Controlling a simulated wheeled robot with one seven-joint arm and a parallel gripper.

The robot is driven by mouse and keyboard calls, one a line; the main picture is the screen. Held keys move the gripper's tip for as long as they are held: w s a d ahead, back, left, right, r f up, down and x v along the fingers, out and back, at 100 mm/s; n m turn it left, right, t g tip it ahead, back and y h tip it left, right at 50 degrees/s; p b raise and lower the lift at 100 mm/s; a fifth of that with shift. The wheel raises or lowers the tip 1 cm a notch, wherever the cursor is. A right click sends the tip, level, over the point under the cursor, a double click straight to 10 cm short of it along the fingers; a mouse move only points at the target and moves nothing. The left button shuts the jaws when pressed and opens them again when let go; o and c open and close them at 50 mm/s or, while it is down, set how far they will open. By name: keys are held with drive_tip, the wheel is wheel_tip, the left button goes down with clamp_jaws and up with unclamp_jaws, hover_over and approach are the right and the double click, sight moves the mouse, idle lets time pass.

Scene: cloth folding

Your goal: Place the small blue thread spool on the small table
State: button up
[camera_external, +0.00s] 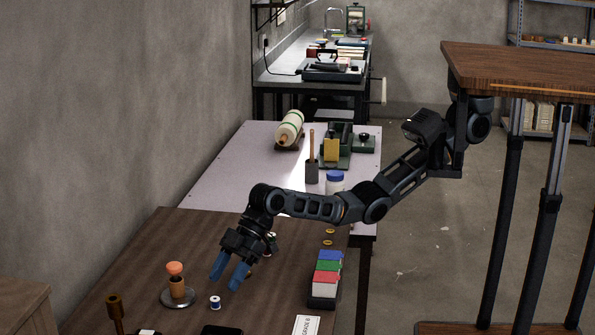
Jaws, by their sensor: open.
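A small spool with blue thread (215,302) stands upright on the brown wooden table (165,240) in the foreground. My gripper (229,271) hangs above this table with its blue fingertips apart and pointing down. It is open and empty. The spool is just below and slightly left of the fingers in the picture, apart from them. Which surface is the small table is not clear. A lower wooden top (22,296) shows at the bottom left corner, and a pale table (225,170) stands behind the brown one.
Near the spool stands an orange-topped item on a round metal base (178,302). A brass-coloured piece (115,310) and a white card (306,325) are at the front. The brown table's left-back area is clear.

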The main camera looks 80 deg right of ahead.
sight(217, 297)
drive_tip(key=x, duration=0.1)
drive_tip(key=b+x, duration=0.1)
drive_tip(key=x, duration=0.1)
drive_tip(key=shift+s+a+f, duration=0.1)
drive_tip(key=shift+s+a, duration=0.15)
drive_tip(key=shift+a, duration=0.05)
drive_tip(key=shift+x, duration=0.8)
clamp_jaws()
